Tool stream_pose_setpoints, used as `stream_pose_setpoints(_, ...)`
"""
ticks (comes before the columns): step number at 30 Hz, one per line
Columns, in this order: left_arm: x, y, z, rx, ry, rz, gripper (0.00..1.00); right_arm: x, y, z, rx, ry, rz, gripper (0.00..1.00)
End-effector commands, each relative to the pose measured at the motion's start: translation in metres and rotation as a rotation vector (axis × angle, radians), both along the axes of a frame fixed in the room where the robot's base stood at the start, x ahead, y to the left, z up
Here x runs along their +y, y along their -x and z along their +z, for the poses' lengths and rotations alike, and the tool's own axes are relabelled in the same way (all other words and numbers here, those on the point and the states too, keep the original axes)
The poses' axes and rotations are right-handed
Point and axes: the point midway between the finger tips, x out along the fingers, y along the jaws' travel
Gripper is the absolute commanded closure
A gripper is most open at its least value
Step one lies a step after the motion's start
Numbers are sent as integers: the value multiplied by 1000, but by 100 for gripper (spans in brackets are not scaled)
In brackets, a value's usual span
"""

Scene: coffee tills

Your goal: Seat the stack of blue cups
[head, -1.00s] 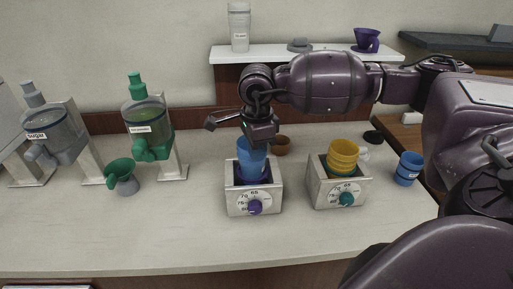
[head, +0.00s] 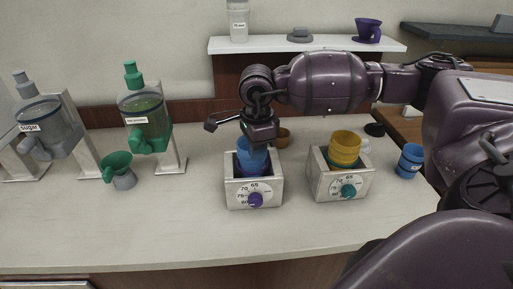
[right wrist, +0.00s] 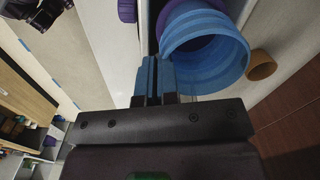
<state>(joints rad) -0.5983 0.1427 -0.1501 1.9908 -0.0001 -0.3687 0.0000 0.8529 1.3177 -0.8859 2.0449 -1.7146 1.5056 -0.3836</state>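The stack of blue cups (head: 252,160) is in the left metal warmer box (head: 253,194), which has a purple dial. The lower part of the stack is hidden inside the box. A purple surface shows around and below the cups. My right gripper (head: 260,137) is right above the stack. In the right wrist view its two fingers (right wrist: 157,78) are close together at the edge of the open blue cup (right wrist: 205,48) and appear shut on its wall. The exact contact is partly hidden. My left gripper is not in view.
A second warmer box (head: 342,184) with a teal dial holds yellow cups (head: 345,149). More blue cups (head: 410,160) stand at right. A brown cup (head: 283,136) is behind the left box. The front counter is clear.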

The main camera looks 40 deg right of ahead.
Motion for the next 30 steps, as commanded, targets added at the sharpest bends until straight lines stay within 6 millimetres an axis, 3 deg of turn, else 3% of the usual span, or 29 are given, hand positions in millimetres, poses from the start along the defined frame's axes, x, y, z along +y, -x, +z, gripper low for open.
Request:
stream_pose_setpoints(26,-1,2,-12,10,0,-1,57,0,0,-22,0,0,0,100)
stream_pose_setpoints(30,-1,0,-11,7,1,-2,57,0,0,-22,-1,0,0,80)
